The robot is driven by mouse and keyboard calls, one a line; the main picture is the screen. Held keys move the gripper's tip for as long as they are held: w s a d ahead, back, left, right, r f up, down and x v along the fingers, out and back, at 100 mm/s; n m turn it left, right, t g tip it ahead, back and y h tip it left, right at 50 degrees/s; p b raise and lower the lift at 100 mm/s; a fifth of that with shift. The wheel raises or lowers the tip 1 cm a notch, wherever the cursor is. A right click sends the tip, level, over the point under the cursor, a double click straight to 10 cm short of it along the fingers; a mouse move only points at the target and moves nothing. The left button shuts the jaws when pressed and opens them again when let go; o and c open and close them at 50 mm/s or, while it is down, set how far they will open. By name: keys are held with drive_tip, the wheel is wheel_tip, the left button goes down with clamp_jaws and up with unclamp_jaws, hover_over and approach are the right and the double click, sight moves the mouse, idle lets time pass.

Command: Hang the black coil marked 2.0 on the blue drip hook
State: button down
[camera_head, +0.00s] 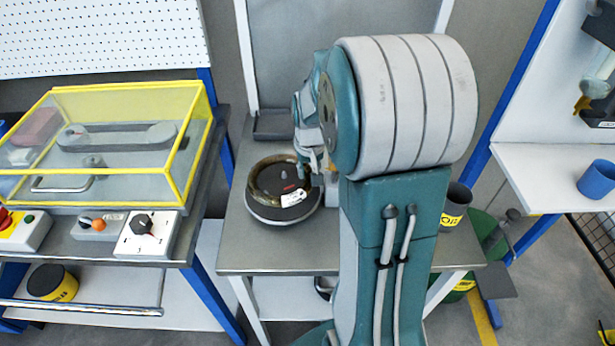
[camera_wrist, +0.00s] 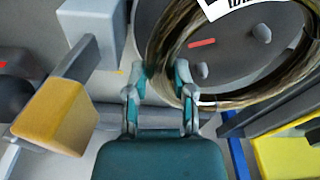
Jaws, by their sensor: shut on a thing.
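A dark, brownish coil (camera_head: 266,180) with a white tag (camera_head: 293,198) lies around the dark round plate of a turntable (camera_head: 285,214) on the middle table. In the wrist view the coil (camera_wrist: 308,72) loops across the upper right, with its tag (camera_wrist: 225,6) cut off at the top edge; its marking cannot be read. My gripper (camera_wrist: 162,72) is shut on the near side of the coil, one finger on each side of the strand. In the head view my gripper is mostly hidden behind my arm. I cannot make out a blue drip hook.
A yellow-framed clear box (camera_head: 100,140) stands on the left bench, with a knob box (camera_head: 148,234) in front. A dark cup (camera_head: 457,203) stands right of my arm. At the right, a white shelf holds a blue cup (camera_head: 597,179) under dark wall fixtures. The middle table's front is clear.

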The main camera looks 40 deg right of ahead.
drive_tip(key=f, duration=0.3)
drive_tip(key=shift+w+d+f, duration=0.1)
drive_tip(key=shift+w+f, duration=0.1)
drive_tip(key=shift+w, duration=0.15)
drive_tip(key=shift+c, duration=2.3)
unclamp_jaws()
